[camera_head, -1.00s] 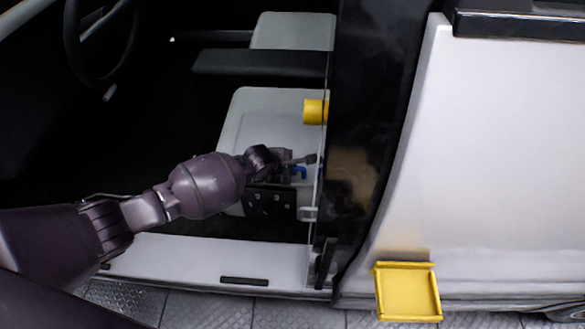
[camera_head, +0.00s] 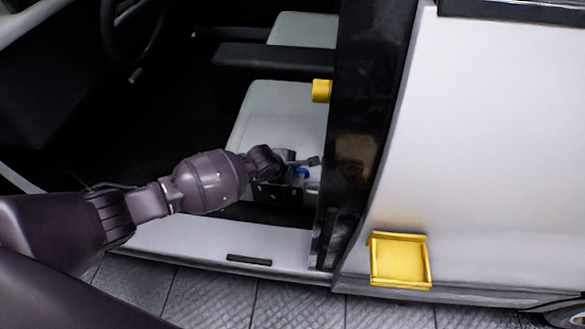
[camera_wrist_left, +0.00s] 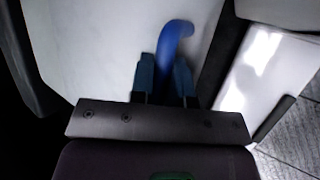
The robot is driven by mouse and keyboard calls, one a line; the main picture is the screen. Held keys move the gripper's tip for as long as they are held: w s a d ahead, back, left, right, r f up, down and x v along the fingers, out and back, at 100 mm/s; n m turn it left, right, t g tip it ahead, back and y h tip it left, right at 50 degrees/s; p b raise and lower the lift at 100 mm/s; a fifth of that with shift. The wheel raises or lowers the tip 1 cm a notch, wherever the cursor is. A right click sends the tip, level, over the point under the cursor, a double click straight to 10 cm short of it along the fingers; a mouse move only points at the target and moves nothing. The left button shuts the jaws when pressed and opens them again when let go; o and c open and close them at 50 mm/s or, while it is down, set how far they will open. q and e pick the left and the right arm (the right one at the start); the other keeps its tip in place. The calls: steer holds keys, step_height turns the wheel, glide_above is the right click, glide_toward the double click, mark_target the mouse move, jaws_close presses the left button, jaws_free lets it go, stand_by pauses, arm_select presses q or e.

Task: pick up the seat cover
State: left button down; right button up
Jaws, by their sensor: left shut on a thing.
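The seat cover looks like the pale panel (camera_head: 277,108) on the seat inside the cab, behind the door opening. My left gripper (camera_head: 306,163) is at this near end. In the wrist view its fingers (camera_wrist_left: 166,80) are shut on the blue handle, with the pale surface filling the view behind. The handle's lower part is hidden between the fingers, so how it joins the panel cannot be seen. My right gripper is not in view.
A dark pillar (camera_head: 358,125) with a glossy edge stands close to the right of my left gripper. A pale sill (camera_head: 215,245) runs below my arm. A yellow tray (camera_head: 400,261) is on the white side panel (camera_head: 480,150).

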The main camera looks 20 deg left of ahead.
arm_select(q)
steer(key=shift+s+d, duration=0.15)
steer(key=shift+d, duration=0.55)
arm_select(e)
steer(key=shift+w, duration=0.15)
arm_select(q)
steer(key=c, duration=1)
jaws_free()
steer(key=shift+r, duration=0.1)
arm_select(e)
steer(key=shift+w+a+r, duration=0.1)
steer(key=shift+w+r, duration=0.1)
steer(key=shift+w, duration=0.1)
arm_select(q)
steer(key=shift+r, duration=0.4)
steer(key=p+v, duration=0.1)
steer(key=v, duration=0.1)
steer(key=p+v, duration=0.1)
steer(key=v, duration=0.1)
steer(key=shift+r, duration=0.35)
steer(key=s+a+r+p, duration=0.2)
steer(key=s+a+r, duration=0.1)
steer(key=shift+s+r, duration=0.25)
steer(key=shift+s, duration=0.1)
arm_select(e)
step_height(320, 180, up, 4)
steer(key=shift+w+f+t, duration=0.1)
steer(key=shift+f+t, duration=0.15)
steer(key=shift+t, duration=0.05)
